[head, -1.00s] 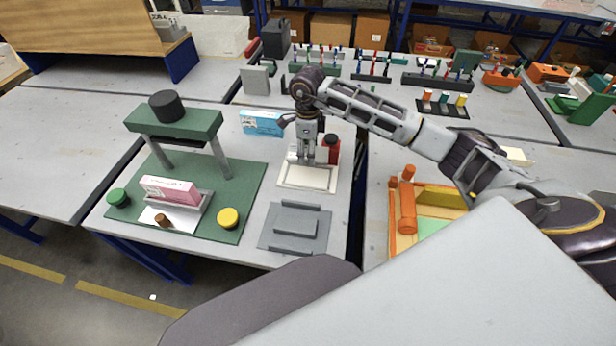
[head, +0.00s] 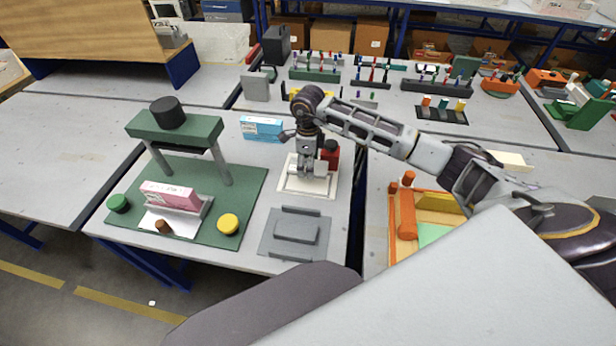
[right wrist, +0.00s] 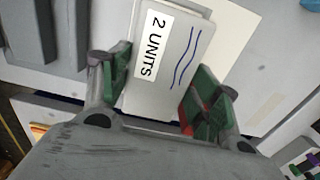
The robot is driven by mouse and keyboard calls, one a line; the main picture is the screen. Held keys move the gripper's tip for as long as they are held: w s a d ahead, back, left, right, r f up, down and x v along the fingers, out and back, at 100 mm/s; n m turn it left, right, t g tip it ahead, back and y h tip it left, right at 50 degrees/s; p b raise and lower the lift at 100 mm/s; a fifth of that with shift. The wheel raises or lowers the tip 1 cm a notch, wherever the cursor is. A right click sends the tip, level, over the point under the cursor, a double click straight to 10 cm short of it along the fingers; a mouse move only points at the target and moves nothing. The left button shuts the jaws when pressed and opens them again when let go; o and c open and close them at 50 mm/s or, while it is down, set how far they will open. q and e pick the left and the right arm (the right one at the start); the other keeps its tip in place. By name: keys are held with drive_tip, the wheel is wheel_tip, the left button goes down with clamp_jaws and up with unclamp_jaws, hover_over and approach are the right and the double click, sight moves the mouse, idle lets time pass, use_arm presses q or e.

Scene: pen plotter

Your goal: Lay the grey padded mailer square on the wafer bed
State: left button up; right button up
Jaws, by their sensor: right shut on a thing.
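My right gripper (head: 312,172) is over the cream flat bed (head: 285,184), which I take for the wafer bed. In the right wrist view the gripper (right wrist: 160,95) is shut on the pale grey mailer (right wrist: 192,62), with a green-padded finger at each side. The mailer has a white "2 UNITS" label and blue wavy lines. The cream bed (right wrist: 235,35) shows beyond and beside it in that view. Whether the mailer touches the bed, I cannot tell. In the head view the gripper hides much of the mailer. My left gripper is not in view.
A grey fixture (head: 268,238) with a raised block lies in front of the bed. A red, black-topped item (head: 331,153) stands close behind right, a blue box (head: 262,128) behind left.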

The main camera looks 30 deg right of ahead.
sight(308, 182)
wheel_tip(308, 182, down, 3)
drive_tip(key=shift+r, duration=0.15)
drive_tip(key=shift+f, duration=0.2)
drive_tip(key=shift+f, duration=1.85)
